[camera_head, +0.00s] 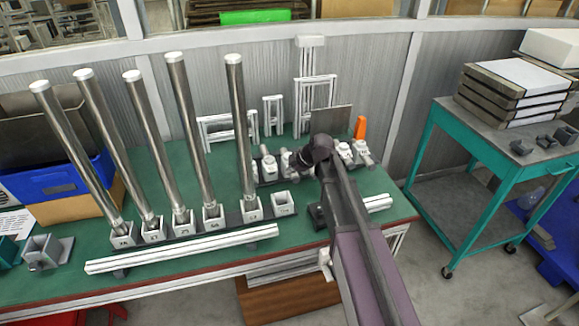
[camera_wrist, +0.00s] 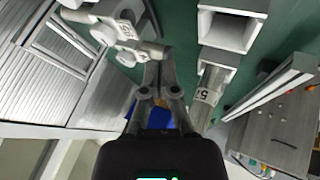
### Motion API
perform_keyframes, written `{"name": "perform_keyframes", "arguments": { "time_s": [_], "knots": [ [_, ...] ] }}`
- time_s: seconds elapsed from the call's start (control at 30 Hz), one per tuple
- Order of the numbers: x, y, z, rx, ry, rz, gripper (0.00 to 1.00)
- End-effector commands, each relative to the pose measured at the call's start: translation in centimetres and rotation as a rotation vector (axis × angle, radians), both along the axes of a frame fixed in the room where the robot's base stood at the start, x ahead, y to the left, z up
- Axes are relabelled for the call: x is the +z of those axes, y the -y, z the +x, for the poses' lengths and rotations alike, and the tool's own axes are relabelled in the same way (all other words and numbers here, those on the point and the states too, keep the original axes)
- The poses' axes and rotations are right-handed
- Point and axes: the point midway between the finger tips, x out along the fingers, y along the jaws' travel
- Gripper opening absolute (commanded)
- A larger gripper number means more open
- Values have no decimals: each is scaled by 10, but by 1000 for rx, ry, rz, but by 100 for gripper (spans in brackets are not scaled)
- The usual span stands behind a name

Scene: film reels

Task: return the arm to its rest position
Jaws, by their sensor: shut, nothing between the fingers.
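My gripper (camera_wrist: 158,62) shows in the wrist view with its two fingers together and nothing between them. Beyond the fingertips is the green bench top (camera_wrist: 182,28). A pale metal fitting (camera_wrist: 115,30) lies to the upper left of the fingers, and a white square socket (camera_wrist: 232,30) lies to the upper right. In the head view my arm (camera_head: 358,235) reaches from the bottom edge up over the bench. Its dark wrist end is above the right part of the bench, near small metal fittings (camera_head: 268,165); the fingertips are hard to make out there.
Several tall silver tubes (camera_head: 238,125) stand leaning in square holders on the green bench, left of my arm. A white rail (camera_head: 185,248) lies in front of them. An orange object (camera_head: 360,127) is behind my wrist. A teal cart (camera_head: 480,150) stands right, beyond open floor.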

Motion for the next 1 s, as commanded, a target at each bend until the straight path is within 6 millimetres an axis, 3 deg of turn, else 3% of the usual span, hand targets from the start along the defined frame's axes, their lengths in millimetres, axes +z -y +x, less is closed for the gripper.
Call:
{"name": "perform_keyframes", "arguments": {
  "time_s": [0.27, 0.47, 1.0],
  "knots": [
    [0, 2, -2, -11, -10, 0, 0],
    [0, 14, -18, -96, -82, 2, 0],
    [1, 87, -111, -713, -472, -18, 0]
  ]
}}
